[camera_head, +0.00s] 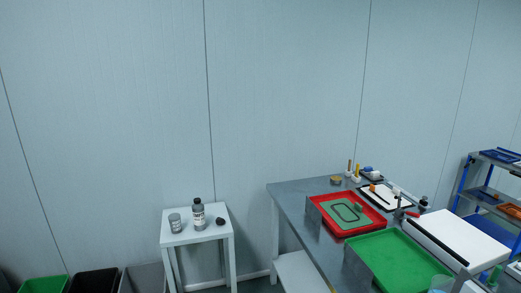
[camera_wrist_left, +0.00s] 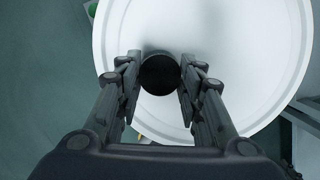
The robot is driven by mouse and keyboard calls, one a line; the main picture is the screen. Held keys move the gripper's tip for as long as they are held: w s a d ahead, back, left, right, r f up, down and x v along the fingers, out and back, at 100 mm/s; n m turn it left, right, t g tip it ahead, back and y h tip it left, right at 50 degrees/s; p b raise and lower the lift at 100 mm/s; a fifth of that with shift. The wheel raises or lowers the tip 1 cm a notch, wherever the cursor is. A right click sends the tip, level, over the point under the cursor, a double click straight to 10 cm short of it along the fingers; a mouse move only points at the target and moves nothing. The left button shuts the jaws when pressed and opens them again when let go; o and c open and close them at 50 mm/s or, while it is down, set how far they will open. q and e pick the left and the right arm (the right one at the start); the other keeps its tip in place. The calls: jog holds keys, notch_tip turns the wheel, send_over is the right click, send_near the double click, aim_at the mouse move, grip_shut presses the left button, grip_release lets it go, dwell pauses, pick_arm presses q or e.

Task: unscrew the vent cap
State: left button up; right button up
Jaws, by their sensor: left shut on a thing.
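In the left wrist view, a round black cap (camera_wrist_left: 160,75), which looks like the vent cap, stands out from the middle of a large white round lid (camera_wrist_left: 240,35). My left gripper (camera_wrist_left: 160,71) has one finger on each side of the cap and is shut on it. The cap's far side and any thread are hidden. Neither gripper, the white lid nor this cap can be made out in the head view. My right gripper is not in view.
In the head view, a small white table (camera_head: 179,238) holds a bottle (camera_head: 198,217), a grey can (camera_head: 175,223) and a small dark object (camera_head: 220,222). A workbench (camera_head: 290,200) carries a red tray (camera_head: 322,215) and a green tray (camera_head: 395,263). Bins (camera_head: 94,281) stand at lower left.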

pick_arm(q)
jog(key=shift+r, duration=0.3)
notch_tip(320, 180, up, 5)
jog(key=p, duration=0.4)
jog(key=shift+f, duration=0.1)
